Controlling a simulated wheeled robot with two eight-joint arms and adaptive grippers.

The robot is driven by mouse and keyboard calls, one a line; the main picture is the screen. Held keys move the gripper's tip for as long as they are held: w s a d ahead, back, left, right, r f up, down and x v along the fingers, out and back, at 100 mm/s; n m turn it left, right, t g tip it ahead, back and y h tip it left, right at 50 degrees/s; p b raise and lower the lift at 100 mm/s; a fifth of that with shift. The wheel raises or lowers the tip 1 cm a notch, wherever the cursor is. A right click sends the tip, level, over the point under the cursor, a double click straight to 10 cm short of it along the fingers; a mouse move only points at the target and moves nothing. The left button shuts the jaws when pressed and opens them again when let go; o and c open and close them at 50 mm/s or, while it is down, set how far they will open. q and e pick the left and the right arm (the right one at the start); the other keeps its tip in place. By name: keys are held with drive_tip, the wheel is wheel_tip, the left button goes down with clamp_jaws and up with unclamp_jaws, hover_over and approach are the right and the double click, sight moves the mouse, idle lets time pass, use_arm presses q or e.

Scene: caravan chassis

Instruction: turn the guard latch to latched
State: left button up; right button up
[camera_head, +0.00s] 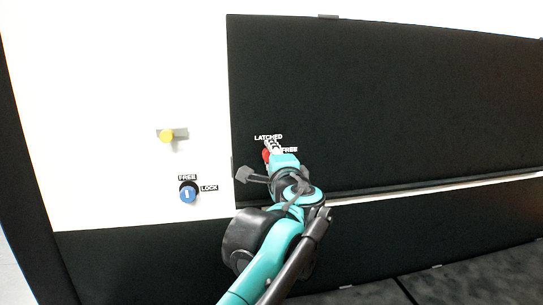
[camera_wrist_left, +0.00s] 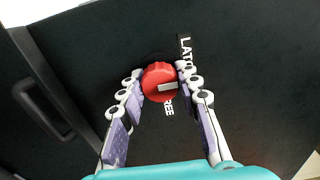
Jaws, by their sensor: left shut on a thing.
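The guard latch is a red round knob (camera_wrist_left: 158,80) with a pale pointer bar, on a black panel. In the left wrist view the bar lies near the FREE label (camera_wrist_left: 168,108), and the label starting LATC (camera_wrist_left: 186,50) is above right. My left gripper (camera_wrist_left: 159,82) is shut on the red knob, one finger on each side. In the head view my left gripper (camera_head: 271,149) covers most of the red knob (camera_head: 266,155), between the LATCHED label (camera_head: 268,137) and the FREE label (camera_head: 290,150). My right gripper is not in view.
On the white panel left of the latch are a yellow knob (camera_head: 166,136) and a blue knob (camera_head: 188,194) labelled FREE and LOCK. A dark handle (camera_wrist_left: 42,108) is at the left of the wrist view. The black panel (camera_head: 400,100) is bare to the right.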

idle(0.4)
use_arm(q)
drive_tip(key=o, duration=1.2)
drive_tip(key=shift+a, duration=0.1)
drive_tip(key=shift+c, duration=0.2)
drive_tip(key=s+d, duration=0.2)
drive_tip(key=s, duration=1)
drive_tip(key=shift+d, duration=0.2)
drive_tip(key=shift+f, duration=0.1)
